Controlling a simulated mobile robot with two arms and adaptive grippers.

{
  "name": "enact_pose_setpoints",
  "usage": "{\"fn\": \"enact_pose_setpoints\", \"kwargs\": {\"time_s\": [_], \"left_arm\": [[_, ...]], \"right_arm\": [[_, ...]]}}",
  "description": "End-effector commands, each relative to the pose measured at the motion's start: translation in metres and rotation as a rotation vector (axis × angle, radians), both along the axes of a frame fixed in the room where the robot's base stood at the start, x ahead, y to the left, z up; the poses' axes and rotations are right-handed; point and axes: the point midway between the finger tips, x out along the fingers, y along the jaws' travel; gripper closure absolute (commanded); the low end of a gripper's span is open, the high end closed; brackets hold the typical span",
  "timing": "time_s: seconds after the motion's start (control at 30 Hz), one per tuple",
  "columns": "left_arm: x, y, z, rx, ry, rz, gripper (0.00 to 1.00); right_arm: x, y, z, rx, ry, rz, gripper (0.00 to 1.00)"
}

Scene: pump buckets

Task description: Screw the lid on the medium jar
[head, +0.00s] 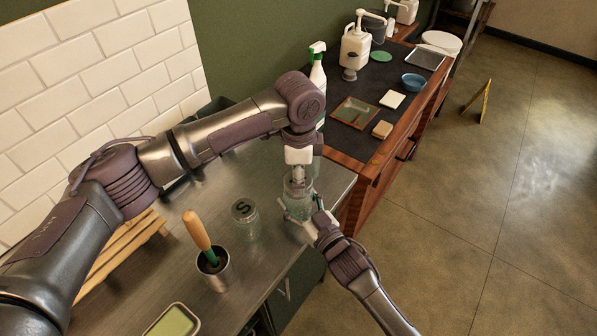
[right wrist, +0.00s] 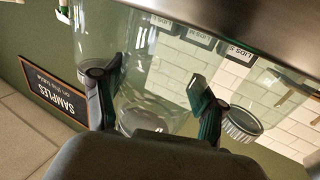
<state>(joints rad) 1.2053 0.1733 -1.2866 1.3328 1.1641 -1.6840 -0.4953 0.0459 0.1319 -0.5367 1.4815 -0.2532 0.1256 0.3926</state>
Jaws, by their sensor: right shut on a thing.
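A clear glass jar (head: 297,198), which I take for the medium jar, stands near the right edge of the metal counter. My right gripper (head: 306,214) reaches in from the lower right and is shut around its side. In the right wrist view, its two fingers (right wrist: 155,98) sit on either side of clear glass. My left gripper (head: 298,180) points down at the jar's mouth from above. Its fingertips are small and partly hidden by the glass, so I cannot tell their opening. I cannot make out the lid there.
A smaller jar marked S (head: 245,216) stands left of the gripped jar. A metal cup with an orange-handled tool (head: 198,232) and a green-topped tray (head: 174,323) are nearer. A wooden rack (head: 120,250) lies left. A spray bottle (head: 317,78) stands behind.

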Motion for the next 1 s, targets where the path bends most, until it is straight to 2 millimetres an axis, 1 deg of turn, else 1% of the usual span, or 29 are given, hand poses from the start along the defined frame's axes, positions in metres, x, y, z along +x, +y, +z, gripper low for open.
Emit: {"fn": "enact_pose_setpoints", "kwargs": {"time_s": [0.43,1.0], "left_arm": [[0.0,0.0,0.0,0.0,0.0,-0.001,0.47],[0.0,0.0,-0.011,0.0,0.001,-0.001,0.47]], "right_arm": [[0.0,0.0,0.0,-0.001,0.001,0.0,0.92],[0.0,0.0,0.0,-0.001,0.001,0.0,0.92]]}}
